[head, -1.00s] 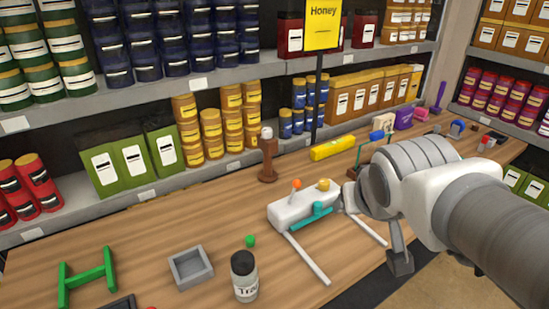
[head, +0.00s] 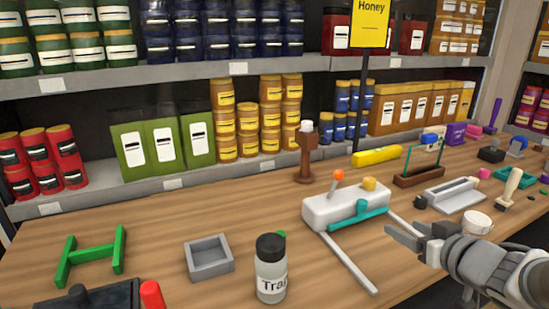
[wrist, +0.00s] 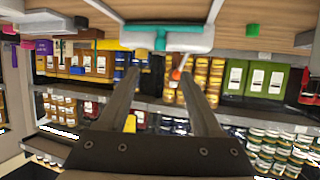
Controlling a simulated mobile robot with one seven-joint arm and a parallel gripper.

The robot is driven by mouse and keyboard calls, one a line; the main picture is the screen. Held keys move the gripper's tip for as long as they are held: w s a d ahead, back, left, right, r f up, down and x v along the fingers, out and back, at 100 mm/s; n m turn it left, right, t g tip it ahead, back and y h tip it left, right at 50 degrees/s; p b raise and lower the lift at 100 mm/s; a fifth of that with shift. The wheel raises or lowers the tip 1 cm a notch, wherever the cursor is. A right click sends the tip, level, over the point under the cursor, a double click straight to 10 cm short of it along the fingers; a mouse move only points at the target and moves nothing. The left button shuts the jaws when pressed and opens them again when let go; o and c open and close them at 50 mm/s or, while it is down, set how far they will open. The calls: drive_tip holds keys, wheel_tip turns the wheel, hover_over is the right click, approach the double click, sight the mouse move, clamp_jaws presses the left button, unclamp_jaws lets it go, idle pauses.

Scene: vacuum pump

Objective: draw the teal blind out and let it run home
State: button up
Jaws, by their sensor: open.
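A white rounded block (head: 320,210) stands on the wooden table, with two pale rails running from it toward the front. The teal blind (head: 358,217) is a T-shaped teal piece with a bar along the block's front side. An orange ball on a stem (head: 337,176) and a yellow knob (head: 369,184) are on top of the block. My gripper (head: 391,238) is open and empty, to the right of the teal piece and apart from it. In the wrist view, the teal piece (wrist: 160,38) and white block (wrist: 195,40) appear beyond my open fingers (wrist: 158,76).
A labelled jar (head: 270,275) and a grey tray (head: 208,258) stand left of the block. A grey slotted fixture (head: 455,195) and a white-topped cup (head: 477,221) are near my arm.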

approach(364, 207)
drive_tip(key=x, duration=0.8)
drive_tip(key=shift+w+f, duration=0.2)
clamp_jaws()
idle(0.4)
idle(1.0)
